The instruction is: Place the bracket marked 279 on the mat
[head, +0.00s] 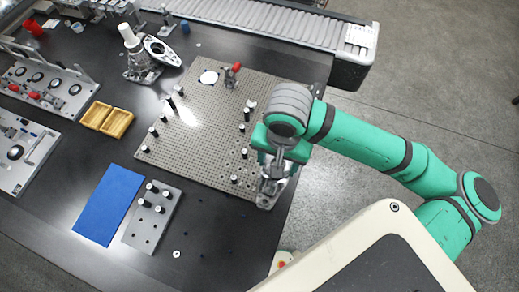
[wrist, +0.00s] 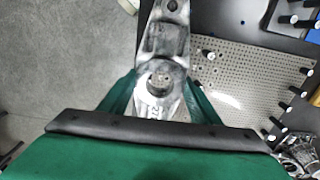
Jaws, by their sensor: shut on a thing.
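My gripper (head: 276,168) is shut on a grey metal bracket (head: 268,190) over the right edge of the perforated plate. In the wrist view the bracket (wrist: 165,45) stands out between the two green fingers (wrist: 155,103), with a round boss near the grip. A small marking shows on its face near the fingers, but I cannot read it in full. The blue mat (head: 108,205) lies flat and empty at the front left of the dark table in the head view, well away from my gripper.
The perforated plate (head: 200,130) carries several black pegs and a red-topped clamp (head: 232,74). A grey block with pegs (head: 152,216) stands right beside the mat. A yellow tray (head: 106,119) lies behind the mat. Another metal bracket (head: 161,50) stands at the back, near a conveyor (head: 280,22).

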